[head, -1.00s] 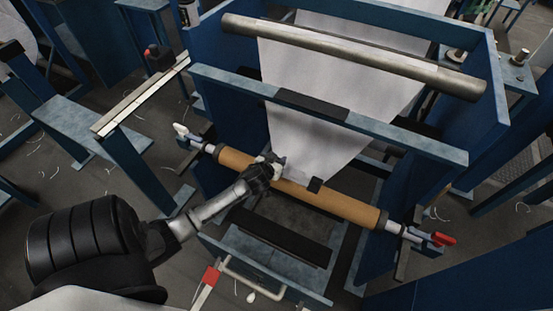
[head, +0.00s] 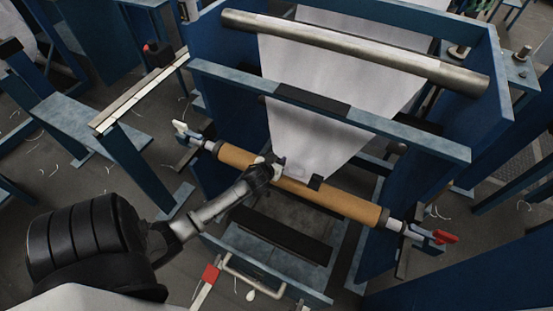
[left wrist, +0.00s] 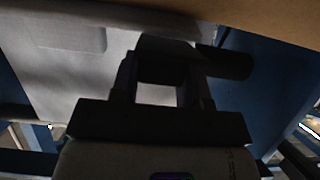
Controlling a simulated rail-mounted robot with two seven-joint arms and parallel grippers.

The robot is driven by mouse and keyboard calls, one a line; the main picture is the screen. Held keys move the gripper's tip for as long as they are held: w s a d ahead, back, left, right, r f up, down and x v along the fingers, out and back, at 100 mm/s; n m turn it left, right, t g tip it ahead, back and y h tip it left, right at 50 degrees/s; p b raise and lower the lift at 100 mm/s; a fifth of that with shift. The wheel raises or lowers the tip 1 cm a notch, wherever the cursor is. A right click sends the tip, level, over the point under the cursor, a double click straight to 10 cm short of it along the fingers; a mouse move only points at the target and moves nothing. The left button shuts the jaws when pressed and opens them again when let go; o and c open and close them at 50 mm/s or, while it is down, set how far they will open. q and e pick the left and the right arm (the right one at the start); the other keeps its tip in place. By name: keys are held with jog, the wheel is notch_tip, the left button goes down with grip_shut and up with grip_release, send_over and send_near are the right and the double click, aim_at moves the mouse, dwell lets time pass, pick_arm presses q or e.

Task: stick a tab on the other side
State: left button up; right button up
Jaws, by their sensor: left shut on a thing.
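A white sheet (head: 318,135) hangs down to a tan roller (head: 335,200). A small black tab (head: 315,181) sits at the sheet's lower right corner, by the roller. My left gripper (head: 276,163) is at the sheet's lower left edge, just over the roller. In the left wrist view my left gripper (left wrist: 165,65) is shut on a dark piece (left wrist: 235,65), apparently a tab, beside the edge of the sheet (left wrist: 65,75). The fingers hide part of it, and I cannot tell whether it touches the sheet. My right gripper is not in view.
A metal bar (head: 350,52) and a blue crossbar (head: 400,133) span the frame above the roller. A red-handled clamp (head: 443,237) is at the roller's right end, a white-handled one (head: 180,127) at its left. A low black bar (head: 282,235) lies below.

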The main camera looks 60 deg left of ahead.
pick_arm(q)
jog(key=shift+f, duration=0.25)
dwell(0.5)
jog(key=o, duration=1.1)
jog(key=shift+s+d+r, duration=0.1)
jog(key=shift+s, duration=0.05)
jog(key=p+v, duration=0.4)
jog(key=v, duration=0.9)
jog(key=shift+s, duration=0.2)
jog(key=shift+r, duration=0.1)
